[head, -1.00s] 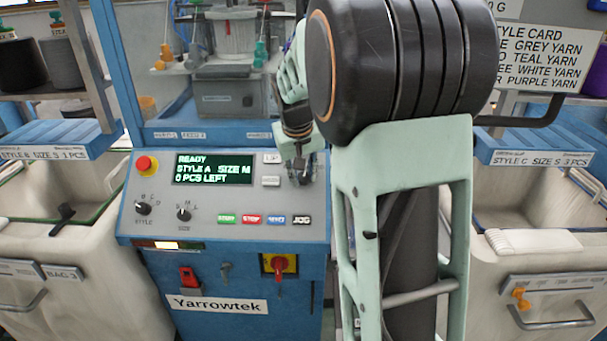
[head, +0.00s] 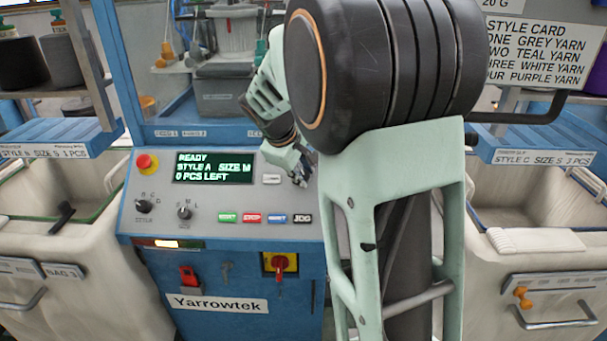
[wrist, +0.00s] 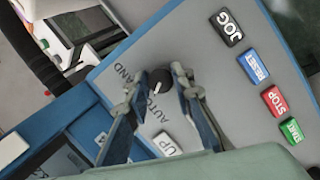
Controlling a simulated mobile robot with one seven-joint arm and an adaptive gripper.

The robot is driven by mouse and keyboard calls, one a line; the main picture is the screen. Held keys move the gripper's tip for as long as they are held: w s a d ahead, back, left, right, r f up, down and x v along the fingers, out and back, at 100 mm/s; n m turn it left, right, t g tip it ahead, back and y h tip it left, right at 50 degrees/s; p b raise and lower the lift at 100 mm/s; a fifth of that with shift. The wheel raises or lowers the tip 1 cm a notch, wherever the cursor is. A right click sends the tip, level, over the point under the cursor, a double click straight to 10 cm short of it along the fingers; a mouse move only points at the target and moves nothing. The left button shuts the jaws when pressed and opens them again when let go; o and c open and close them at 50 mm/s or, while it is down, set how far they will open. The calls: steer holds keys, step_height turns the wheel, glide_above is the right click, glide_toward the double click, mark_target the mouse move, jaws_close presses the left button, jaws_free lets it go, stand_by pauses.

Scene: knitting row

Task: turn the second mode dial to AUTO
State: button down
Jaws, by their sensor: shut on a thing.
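The mode dial (wrist: 160,82) is a round black knob with the words HAND and AUTO printed beside it on the grey panel. It sits between the fingertips of my gripper (wrist: 157,79) in the wrist view, and my gripper is shut on it. The dial's pointer is too small to read with certainty. In the head view my gripper (head: 301,181) reaches the right part of the control panel (head: 150,178), slanting down to the right, and hides the dial there.
Left of my gripper are a green display (head: 213,168), a red emergency button (head: 147,162), the style dial (head: 143,206) and the size dial (head: 184,213). A red-yellow switch (head: 280,264) is below.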

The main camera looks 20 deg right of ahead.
steer(key=shift+n, duration=0.4)
steer(key=c, duration=1.7)
jaws_free()
steer(key=v, duration=1.2)
steer(key=shift+s+a, duration=0.1)
steer(key=shift+f, duration=0.1)
